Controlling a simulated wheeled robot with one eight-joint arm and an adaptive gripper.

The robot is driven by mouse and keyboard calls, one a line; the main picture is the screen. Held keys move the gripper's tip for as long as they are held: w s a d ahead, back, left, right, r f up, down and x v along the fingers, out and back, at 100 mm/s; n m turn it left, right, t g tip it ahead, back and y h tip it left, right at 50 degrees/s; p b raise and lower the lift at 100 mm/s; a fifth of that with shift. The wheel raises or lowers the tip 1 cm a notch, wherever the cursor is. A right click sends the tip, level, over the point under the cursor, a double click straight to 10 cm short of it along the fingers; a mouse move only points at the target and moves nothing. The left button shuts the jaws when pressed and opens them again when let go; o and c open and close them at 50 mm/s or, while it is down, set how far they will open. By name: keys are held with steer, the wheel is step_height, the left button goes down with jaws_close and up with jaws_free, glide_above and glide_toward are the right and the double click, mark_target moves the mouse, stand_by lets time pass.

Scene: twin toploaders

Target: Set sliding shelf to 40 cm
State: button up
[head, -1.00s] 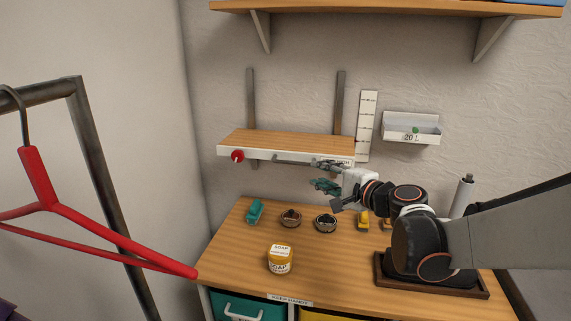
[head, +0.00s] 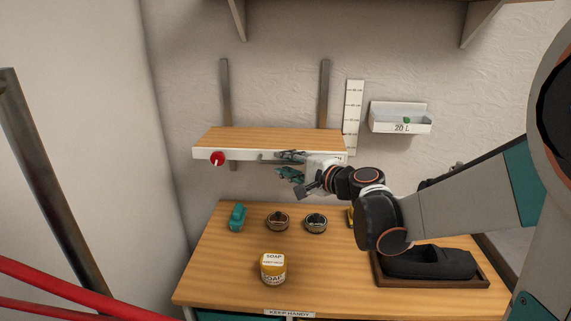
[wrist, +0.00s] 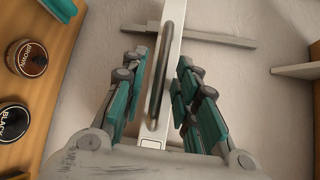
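The sliding shelf (head: 268,138) has a wooden top and a white front edge, and sits on two vertical metal rails on the wall. A red knob (head: 217,158) is at the left of its front. A metal bar handle (head: 270,161) runs along the front. A white scale strip (head: 354,100) stands upright right of the shelf; its markings are too small to read. My gripper (head: 291,165) is at the handle, right of the knob. In the wrist view the fingers are apart, with the bar handle (wrist: 166,70) between them and gaps showing on both sides.
Below is a wooden counter (head: 225,280) with a soap jar (head: 273,268), two round tins (head: 277,222), a teal object (head: 237,217) and a dark tray (head: 440,284). A small wall bin (head: 400,122) hangs at right.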

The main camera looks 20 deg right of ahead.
jaws_close()
step_height(320, 180, up, 10)
steer(key=p, duration=0.8)
steer(key=shift+r, duration=0.1)
steer(key=shift+o, duration=1.3)
jaws_free()
